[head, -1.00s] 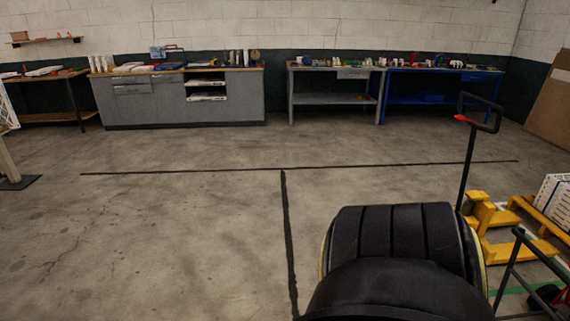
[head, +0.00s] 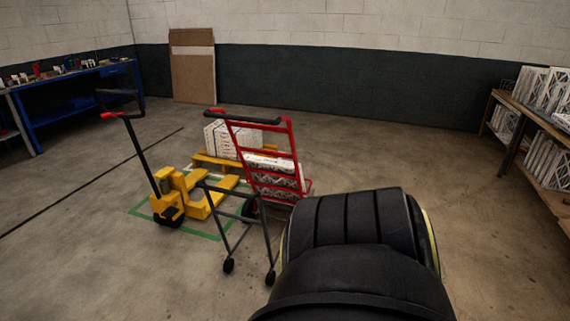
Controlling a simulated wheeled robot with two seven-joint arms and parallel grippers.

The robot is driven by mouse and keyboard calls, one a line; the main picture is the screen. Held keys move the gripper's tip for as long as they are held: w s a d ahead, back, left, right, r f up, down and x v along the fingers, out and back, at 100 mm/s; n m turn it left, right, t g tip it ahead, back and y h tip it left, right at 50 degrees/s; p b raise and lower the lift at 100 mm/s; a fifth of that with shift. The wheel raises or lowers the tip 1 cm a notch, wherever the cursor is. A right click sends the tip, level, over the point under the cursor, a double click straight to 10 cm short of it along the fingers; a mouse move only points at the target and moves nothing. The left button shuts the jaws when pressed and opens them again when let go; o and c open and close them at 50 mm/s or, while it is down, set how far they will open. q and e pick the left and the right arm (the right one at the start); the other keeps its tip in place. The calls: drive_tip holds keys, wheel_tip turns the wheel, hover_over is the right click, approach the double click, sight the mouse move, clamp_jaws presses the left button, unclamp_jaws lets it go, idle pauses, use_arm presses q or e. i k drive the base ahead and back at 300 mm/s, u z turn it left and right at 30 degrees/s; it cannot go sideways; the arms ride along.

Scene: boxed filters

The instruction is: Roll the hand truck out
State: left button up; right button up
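The red hand truck (head: 294,150) stands near the middle of the head view, tilted a little, with a black handle bar at its top. White boxed filters (head: 272,165) show behind its red rails, low on the frame. A dark frame with small casters (head: 228,266) stands on its near side; I cannot tell if it is fully joined to the truck. A dark wheel shows beside the truck's base, partly hidden. Neither of my grippers is in view. The black rounded part at the bottom is mine.
A yellow pallet jack (head: 166,206) stands left of the hand truck, inside green floor tape (head: 205,235). A white box (head: 221,139) sits on yellow supports behind. Shelving with filters (head: 545,140) is at right. The floor at left front and between truck and shelving is clear.

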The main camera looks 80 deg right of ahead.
sight(248, 216)
drive_tip(key=z, duration=2.55)
drive_tip(key=i, duration=1.65)
